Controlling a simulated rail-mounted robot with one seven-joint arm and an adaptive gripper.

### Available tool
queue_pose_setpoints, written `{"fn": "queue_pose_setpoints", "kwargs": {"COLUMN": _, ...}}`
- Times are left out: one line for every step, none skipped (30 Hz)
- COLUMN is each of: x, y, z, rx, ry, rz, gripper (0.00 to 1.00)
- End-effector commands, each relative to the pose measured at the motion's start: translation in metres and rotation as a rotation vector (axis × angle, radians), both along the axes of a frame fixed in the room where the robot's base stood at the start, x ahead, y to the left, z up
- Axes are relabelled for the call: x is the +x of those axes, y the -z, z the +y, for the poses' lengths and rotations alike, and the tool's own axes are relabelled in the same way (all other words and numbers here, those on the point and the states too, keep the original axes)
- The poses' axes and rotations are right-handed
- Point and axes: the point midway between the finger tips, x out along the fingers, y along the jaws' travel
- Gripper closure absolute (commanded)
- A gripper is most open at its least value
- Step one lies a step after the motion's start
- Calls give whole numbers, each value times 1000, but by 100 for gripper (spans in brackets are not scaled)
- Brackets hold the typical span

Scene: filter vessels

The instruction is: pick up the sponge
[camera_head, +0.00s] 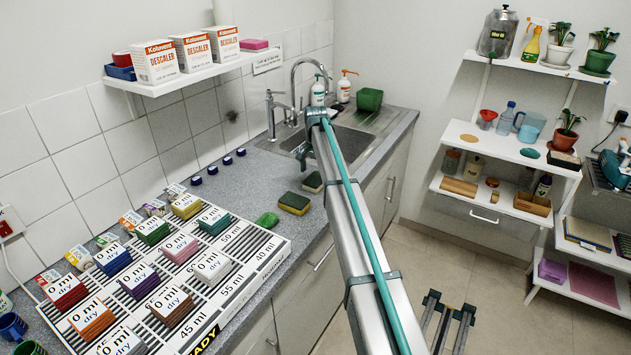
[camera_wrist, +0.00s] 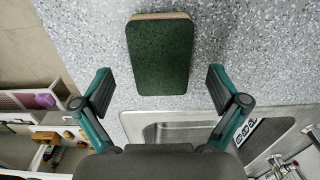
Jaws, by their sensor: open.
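In the head view a sponge (camera_head: 294,203) with a dark green top and yellow side lies on the grey counter. A second dark green sponge (camera_head: 313,182) lies just beyond it, nearer the sink. In the wrist view one green-topped sponge (camera_wrist: 160,55) with a pale and reddish edge lies flat on the speckled counter.
The sink (camera_head: 340,142) and faucet stand beyond the sponges; the sink edge (camera_wrist: 175,126) shows in the wrist view. A green object (camera_head: 267,219) lies left of the sponges. A board (camera_head: 215,290) with stacked colored pads fills the near counter.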

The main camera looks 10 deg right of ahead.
Motion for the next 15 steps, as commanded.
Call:
{"fn": "queue_pose_setpoints", "kwargs": {"x": 0, "y": 5, "z": 0, "rx": 0, "ry": 0, "rz": 3, "gripper": 3}}
{"fn": "queue_pose_setpoints", "kwargs": {"x": 1, "y": 8, "z": 1, "rx": 0, "ry": 0, "rz": 4, "gripper": 3}}
{"fn": "queue_pose_setpoints", "kwargs": {"x": 0, "y": 15, "z": 0, "rx": 1, "ry": 0, "rz": 2, "gripper": 3}}
{"fn": "queue_pose_setpoints", "kwargs": {"x": 0, "y": 19, "z": 0, "rx": 1, "ry": 0, "rz": 2, "gripper": 3}}
{"fn": "queue_pose_setpoints", "kwargs": {"x": 0, "y": 23, "z": 0, "rx": 1, "ry": 0, "rz": 2, "gripper": 3}}
{"fn": "queue_pose_setpoints", "kwargs": {"x": 0, "y": 27, "z": 1, "rx": 1, "ry": 0, "rz": 2, "gripper": 3}}
{"fn": "queue_pose_setpoints", "kwargs": {"x": 0, "y": 28, "z": 0, "rx": 0, "ry": 0, "rz": 1, "gripper": 3}}
{"fn": "queue_pose_setpoints", "kwargs": {"x": 1, "y": 30, "z": 0, "rx": 0, "ry": 0, "rz": 1, "gripper": 3}}
{"fn": "queue_pose_setpoints", "kwargs": {"x": 1, "y": 31, "z": 0, "rx": 1, "ry": 0, "rz": 1, "gripper": 3}}
{"fn": "queue_pose_setpoints", "kwargs": {"x": 1, "y": 31, "z": 0, "rx": 0, "ry": 0, "rz": 0, "gripper": 3}}
{"fn": "queue_pose_setpoints", "kwargs": {"x": 1, "y": 31, "z": 0, "rx": 0, "ry": 0, "rz": 0, "gripper": 3}}
{"fn": "queue_pose_setpoints", "kwargs": {"x": 1, "y": 31, "z": 0, "rx": 0, "ry": 0, "rz": 0, "gripper": 3}}
{"fn": "queue_pose_setpoints", "kwargs": {"x": 1, "y": 31, "z": 0, "rx": 0, "ry": 0, "rz": 0, "gripper": 3}}
{"fn": "queue_pose_setpoints", "kwargs": {"x": 1, "y": 31, "z": 0, "rx": 0, "ry": 0, "rz": 0, "gripper": 3}}
{"fn": "queue_pose_setpoints", "kwargs": {"x": 1, "y": 31, "z": 0, "rx": 0, "ry": 0, "rz": 0, "gripper": 8}}
